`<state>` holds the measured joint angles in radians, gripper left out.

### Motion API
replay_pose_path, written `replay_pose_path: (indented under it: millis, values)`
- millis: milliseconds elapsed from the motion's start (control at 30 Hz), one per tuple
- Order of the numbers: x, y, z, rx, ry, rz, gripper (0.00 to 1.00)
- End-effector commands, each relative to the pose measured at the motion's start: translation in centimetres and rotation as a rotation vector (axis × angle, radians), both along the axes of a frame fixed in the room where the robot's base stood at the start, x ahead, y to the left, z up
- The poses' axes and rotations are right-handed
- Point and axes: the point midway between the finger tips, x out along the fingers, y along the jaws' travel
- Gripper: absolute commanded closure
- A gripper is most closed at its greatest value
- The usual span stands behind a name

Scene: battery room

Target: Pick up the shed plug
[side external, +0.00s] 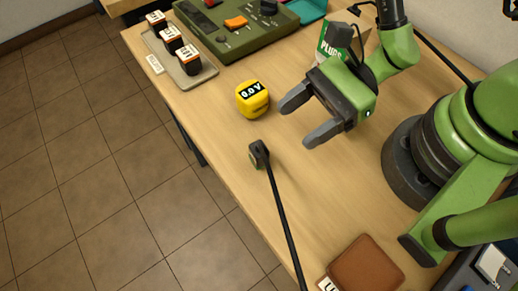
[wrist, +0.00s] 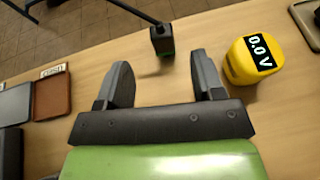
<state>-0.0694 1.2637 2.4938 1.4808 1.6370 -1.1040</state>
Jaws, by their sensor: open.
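The shed plug (side external: 259,152) is a small dark block on the end of a black cable, near the table's front edge. In the wrist view the plug (wrist: 162,39) sits beyond my fingertips, between their lines, with a green strip at its lower edge. My gripper (side external: 300,120) is open and empty, up and to the right of the plug in the side view. Its two grey fingers show in the wrist view (wrist: 160,76), apart from the plug.
A yellow 0.0 V meter (side external: 253,98) stands close to the plug. A tray (side external: 186,66) of small batteries and a green device (side external: 236,22) are at the back. A brown pad (side external: 366,264) lies at the front. A PLUGS box (side external: 335,42) stands behind my gripper.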

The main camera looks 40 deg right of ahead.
Motion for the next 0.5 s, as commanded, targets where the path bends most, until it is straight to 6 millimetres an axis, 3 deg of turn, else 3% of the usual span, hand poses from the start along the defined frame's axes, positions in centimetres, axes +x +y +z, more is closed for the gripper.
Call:
replay_pose_path:
  millis: [200, 500]
  values:
    - [0.3, 2.4, -1.0, 0.0, -0.002, 0.006, 0.38]
    - [0.6, 4.2, -1.8, 0.002, -0.003, 0.007, 0.38]
